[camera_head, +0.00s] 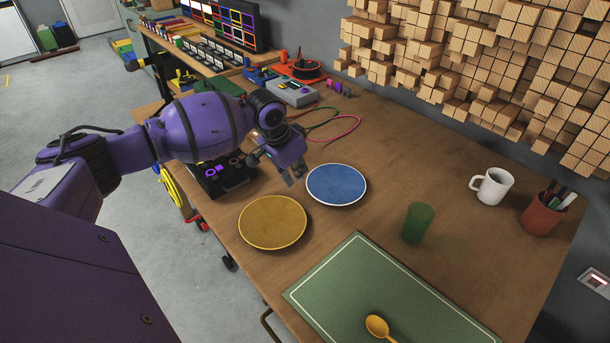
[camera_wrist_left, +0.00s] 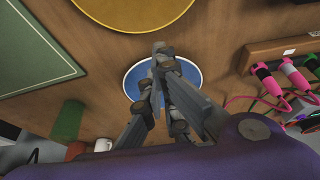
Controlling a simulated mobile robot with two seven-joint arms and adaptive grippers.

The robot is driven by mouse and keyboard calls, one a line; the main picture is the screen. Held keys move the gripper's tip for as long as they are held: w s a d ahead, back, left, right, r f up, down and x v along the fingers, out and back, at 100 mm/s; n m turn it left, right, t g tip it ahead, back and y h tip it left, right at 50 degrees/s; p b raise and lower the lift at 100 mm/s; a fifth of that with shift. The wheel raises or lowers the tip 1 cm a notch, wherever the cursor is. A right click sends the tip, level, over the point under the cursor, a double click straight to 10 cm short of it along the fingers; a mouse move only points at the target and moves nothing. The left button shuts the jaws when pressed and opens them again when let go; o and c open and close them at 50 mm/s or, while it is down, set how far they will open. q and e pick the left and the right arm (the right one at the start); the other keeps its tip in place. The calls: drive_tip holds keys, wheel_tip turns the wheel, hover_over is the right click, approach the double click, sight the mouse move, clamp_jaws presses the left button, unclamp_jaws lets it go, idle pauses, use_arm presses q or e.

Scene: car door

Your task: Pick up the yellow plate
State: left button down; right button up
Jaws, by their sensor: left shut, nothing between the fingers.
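The yellow plate (camera_head: 273,222) lies flat on the wooden table near its left front edge. In the left wrist view the yellow plate (camera_wrist_left: 135,10) is cut off by the top edge. A blue plate (camera_head: 337,185) with a white rim lies just behind and right of it. My left gripper (camera_head: 295,180) is shut and empty, above the table by the left rim of the blue plate. In the left wrist view the gripper's fingers (camera_wrist_left: 161,50) cover part of the blue plate (camera_wrist_left: 188,72). My right gripper is not in view.
A green placemat (camera_head: 375,285) with a yellow spoon (camera_head: 378,326) lies in front. A green cup (camera_head: 417,222), white mug (camera_head: 491,186) and pen pot (camera_head: 543,213) stand to the right. A black device (camera_head: 222,178) sits left of the plates. Cables and tools lie behind.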

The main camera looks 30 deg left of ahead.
use_arm(q)
drive_tip(key=x, duration=0.7)
drive_tip(key=shift+d+f+b, duration=0.1)
drive_tip(key=shift+f+b, duration=0.1)
drive_tip(key=shift+b, duration=0.1)
drive_tip(key=shift+w+f, duration=0.3)
drive_tip(key=shift+f, duration=0.25)
